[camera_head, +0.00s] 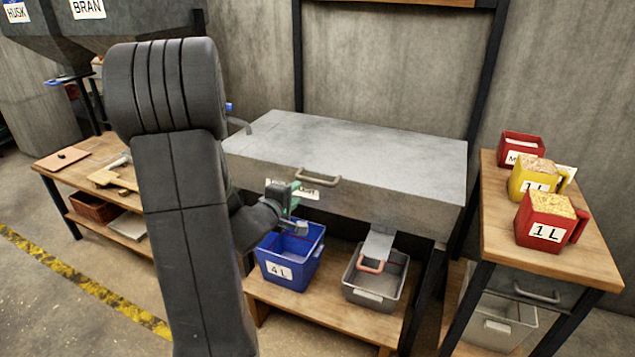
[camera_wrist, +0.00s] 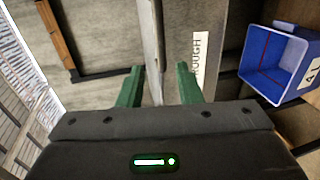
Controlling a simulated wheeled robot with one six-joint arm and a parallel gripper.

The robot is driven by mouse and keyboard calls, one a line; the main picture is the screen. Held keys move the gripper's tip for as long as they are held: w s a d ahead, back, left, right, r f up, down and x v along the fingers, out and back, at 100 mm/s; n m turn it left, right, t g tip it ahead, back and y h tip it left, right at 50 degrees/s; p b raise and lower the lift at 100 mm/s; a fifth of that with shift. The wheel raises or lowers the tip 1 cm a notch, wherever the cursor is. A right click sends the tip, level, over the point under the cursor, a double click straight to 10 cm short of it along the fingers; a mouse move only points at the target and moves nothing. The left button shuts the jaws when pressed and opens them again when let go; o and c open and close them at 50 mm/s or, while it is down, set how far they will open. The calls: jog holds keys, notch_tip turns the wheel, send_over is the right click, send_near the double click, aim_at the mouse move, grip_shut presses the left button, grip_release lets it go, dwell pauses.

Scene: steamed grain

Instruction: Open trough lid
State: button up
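A bar handle (camera_head: 318,178) is at the lid's front edge, above a partly hidden label (camera_head: 292,190). My gripper (camera_head: 290,208) is at the trough's front, left of and slightly below the handle. In the wrist view, my gripper's green fingers (camera_wrist: 160,88) are apart. A narrow pale strip (camera_wrist: 152,45) runs between them; I cannot tell whether it is the handle or the lid edge, or whether a finger touches it. The label (camera_wrist: 201,62) is beside the right finger.
Below the trough, a shelf holds a blue 4 L bin (camera_head: 288,258) and a grey bin (camera_head: 376,282). Filled measuring cups, one yellow (camera_head: 528,180), stand on the right table (camera_head: 560,262).

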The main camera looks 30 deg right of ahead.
aim_at(311, 182)
jog(key=x, duration=1.2)
jog(key=shift+a+b, duration=0.1)
jog(key=shift+b, duration=0.2)
grip_shut()
